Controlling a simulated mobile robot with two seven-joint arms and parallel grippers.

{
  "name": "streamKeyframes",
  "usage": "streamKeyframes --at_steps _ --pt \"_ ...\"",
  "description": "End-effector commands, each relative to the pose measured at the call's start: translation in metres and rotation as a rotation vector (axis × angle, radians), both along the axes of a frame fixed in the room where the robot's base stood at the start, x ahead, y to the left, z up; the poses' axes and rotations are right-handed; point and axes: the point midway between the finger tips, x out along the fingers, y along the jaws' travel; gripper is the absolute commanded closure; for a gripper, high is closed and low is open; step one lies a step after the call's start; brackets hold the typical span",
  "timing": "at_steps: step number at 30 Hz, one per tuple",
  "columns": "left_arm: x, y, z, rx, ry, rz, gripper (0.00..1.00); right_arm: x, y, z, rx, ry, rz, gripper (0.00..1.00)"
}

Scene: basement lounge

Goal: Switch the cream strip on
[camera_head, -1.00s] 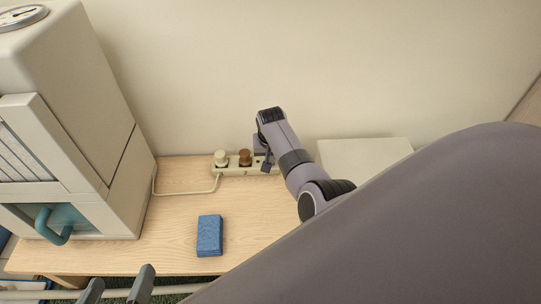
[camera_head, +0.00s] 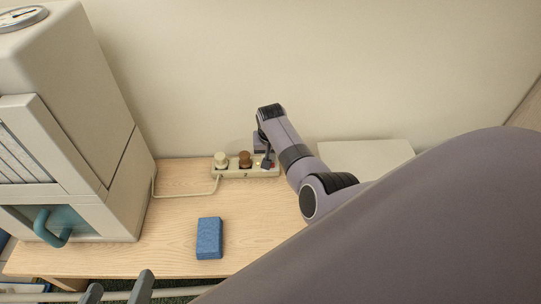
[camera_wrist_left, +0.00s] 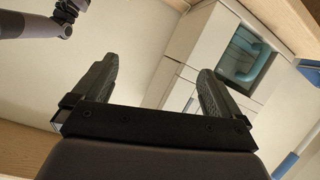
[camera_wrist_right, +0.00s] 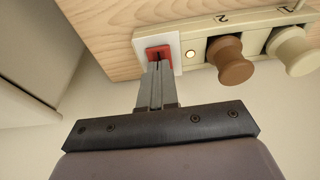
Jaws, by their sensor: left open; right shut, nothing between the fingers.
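The cream strip (camera_head: 232,173) lies at the back of the wooden table against the wall. A cream plug (camera_head: 221,160) and a brown plug (camera_head: 245,160) stand in it; its cord runs left. At its right end is a red switch (camera_wrist_right: 158,50) in a white frame. Beside the switch, a small round light (camera_wrist_right: 190,57) looks bright, as if lit. My right gripper (camera_wrist_right: 158,66) is shut and empty, its tips at the red switch, partly hiding it; contact is hard to tell. My left gripper (camera_head: 118,287) is open and empty at the table's front edge.
A blue sponge (camera_head: 209,238) lies on the table in front of the strip. A large cream machine (camera_head: 85,110) with a teal handle stands at the left. A pale flat box (camera_head: 365,153) sits right of the strip, behind my right arm.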

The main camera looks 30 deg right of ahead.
Motion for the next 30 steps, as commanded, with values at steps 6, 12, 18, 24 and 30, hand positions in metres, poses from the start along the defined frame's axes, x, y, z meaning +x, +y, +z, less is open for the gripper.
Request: streamKeyframes --at_steps 6,12,18,24,30 --pt "-0.001 -0.005 0.01 -0.024 0.004 -0.013 0.01 0.0 0.0 0.006 0.0 0.0 0.0 1.0" --pt "-0.006 0.013 0.017 0.088 -0.002 0.022 0.01 -0.003 -0.002 0.025 0.0 0.0 0.0 1.0" --pt "-0.012 0.032 0.023 0.208 -0.005 0.049 0.01 -0.007 -0.005 0.043 -0.001 0.001 0.001 1.0" --pt "-0.018 0.048 0.024 0.274 0.02 0.073 0.01 -0.017 0.001 0.068 -0.001 -0.001 0.001 1.0" --pt "-0.024 0.062 0.016 0.283 0.07 0.101 0.01 -0.03 0.008 0.095 0.0 -0.001 0.0 1.0"
